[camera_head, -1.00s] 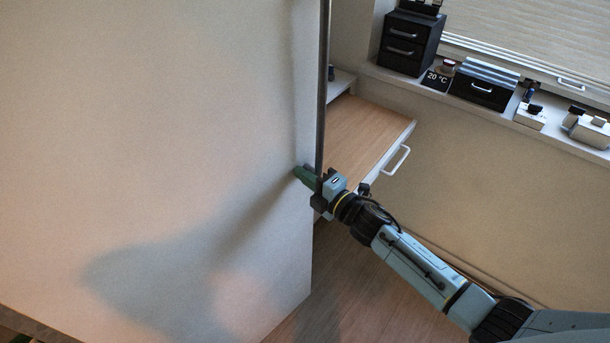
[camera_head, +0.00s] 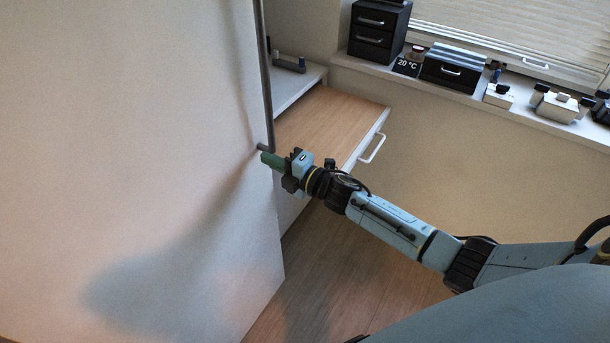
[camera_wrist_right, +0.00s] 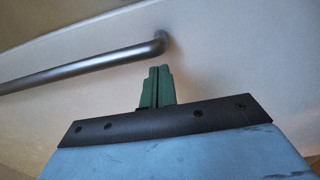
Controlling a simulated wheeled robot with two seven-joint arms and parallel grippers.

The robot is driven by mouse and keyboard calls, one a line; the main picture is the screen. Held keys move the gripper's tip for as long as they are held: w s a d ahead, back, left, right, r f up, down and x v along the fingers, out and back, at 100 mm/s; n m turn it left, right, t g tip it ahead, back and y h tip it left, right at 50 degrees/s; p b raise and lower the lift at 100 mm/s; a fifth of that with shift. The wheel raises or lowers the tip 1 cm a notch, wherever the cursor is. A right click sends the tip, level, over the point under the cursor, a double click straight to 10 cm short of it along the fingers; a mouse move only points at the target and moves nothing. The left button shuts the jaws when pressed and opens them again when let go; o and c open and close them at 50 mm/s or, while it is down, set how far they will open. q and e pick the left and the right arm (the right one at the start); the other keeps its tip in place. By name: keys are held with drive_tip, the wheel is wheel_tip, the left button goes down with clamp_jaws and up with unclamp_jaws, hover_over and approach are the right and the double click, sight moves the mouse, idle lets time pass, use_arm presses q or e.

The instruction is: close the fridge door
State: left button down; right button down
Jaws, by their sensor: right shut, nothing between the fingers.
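The fridge door (camera_head: 130,150) is a large pale panel filling the left of the head view, standing open. Its long dark bar handle (camera_head: 266,75) runs along the door's right edge and also crosses the right wrist view (camera_wrist_right: 85,66). My right gripper (camera_head: 265,158) has green fingers and is shut and empty, just below the handle's lower end, at the door's face. In the right wrist view the closed fingertips (camera_wrist_right: 159,70) point at the door below the handle's bent end; whether they touch the door I cannot tell. My left gripper is not in view.
Behind the door edge is an open drawer or counter with a wooden top (camera_head: 330,120) and a white handle (camera_head: 374,149). A window sill (camera_head: 430,88) with black drawer boxes (camera_head: 378,28) runs along the back. Wooden floor (camera_head: 350,265) is free below my right arm.

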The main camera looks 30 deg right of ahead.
drive_tip(key=v, duration=1.1)
drive_tip(key=shift+b, duration=0.3)
drive_tip(key=shift+s+d, duration=0.15)
drive_tip(key=s+d+f+m+g+h+b, duration=0.1)
drive_tip(key=s+d+f+m+g+h, duration=0.2)
drive_tip(key=f, duration=0.7)
drive_tip(key=s+d+f+m+h+b, duration=0.1)
drive_tip(key=s+f+m+h, duration=0.1)
drive_tip(key=s+f+m, duration=0.6)
drive_tip(key=s+d+f+m+g+h+b, duration=0.1)
drive_tip(key=d+f+m+g+h, duration=0.15)
drive_tip(key=f, duration=0.95)
drive_tip(key=s+a+f+m+g, duration=0.2)
drive_tip(key=s+f, duration=0.4)
drive_tip(key=s, duration=0.4)
drive_tip(key=s+a+f+m+g+h+b, duration=0.1)
drive_tip(key=s+f+m+g, duration=0.2)
drive_tip(key=s+f, duration=0.3)
drive_tip(key=s+a+f+m+g, duration=0.2)
drive_tip(key=s+f, duration=0.5)
drive_tip(key=s, duration=0.9)
drive_tip(key=shift+a+m+g+h, duration=0.35)
drive_tip(key=shift+m+g, duration=0.3)
drive_tip(key=shift+g, duration=0.3)
drive_tip(key=shift+s+f, duration=0.1)
drive_tip(key=shift+s, duration=0.05)
